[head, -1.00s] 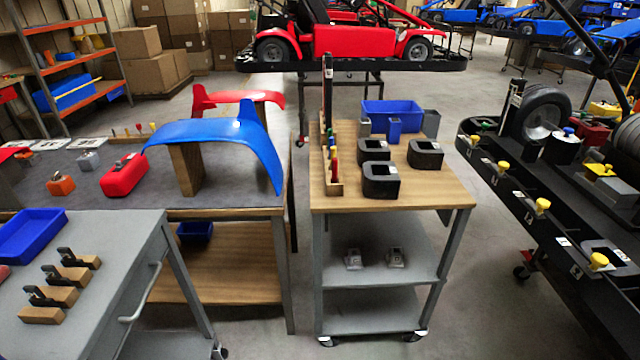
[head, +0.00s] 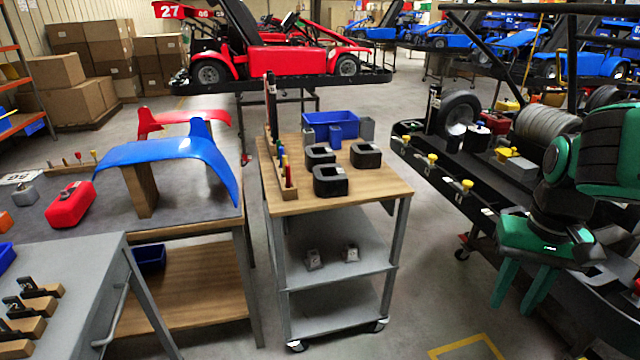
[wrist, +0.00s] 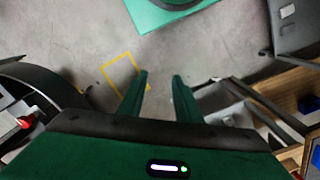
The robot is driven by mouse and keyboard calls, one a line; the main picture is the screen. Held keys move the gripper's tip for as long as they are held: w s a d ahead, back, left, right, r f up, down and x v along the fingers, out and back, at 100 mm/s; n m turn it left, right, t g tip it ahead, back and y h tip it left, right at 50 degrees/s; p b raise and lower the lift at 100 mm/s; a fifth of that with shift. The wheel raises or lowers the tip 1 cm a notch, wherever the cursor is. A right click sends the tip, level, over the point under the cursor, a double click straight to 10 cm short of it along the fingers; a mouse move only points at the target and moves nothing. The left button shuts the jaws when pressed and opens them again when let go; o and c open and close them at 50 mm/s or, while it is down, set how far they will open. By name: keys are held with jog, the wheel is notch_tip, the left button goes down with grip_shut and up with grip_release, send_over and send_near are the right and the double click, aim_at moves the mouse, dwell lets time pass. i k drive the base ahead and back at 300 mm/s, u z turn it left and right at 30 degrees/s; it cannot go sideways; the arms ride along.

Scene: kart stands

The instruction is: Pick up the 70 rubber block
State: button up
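Three black rubber blocks with hollow centres stand on the wooden top of the cart: one at the back left (head: 320,153), one at the back right (head: 366,155), and one in front (head: 331,187). Their labels are too small to read, so I cannot tell which is the 70. My gripper (head: 514,302) is at the right in the head view, well to the right of the cart. Its green fingers are apart with nothing between them, and the wrist view shows the same (wrist: 160,76). The blocks are not identifiable in the wrist view.
The cart top (head: 375,190) also holds a blue bin (head: 330,122), grey and blue blocks behind the rubber ones, and a wooden tool rack (head: 275,180) along its left edge. A black kart stand (head: 415,160) is at the right. Floor between is clear.

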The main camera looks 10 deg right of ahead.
aim_at(329, 181)
jog(key=z, duration=0.15)
jog(key=i, duration=1.15)
jog(key=z, duration=0.25)
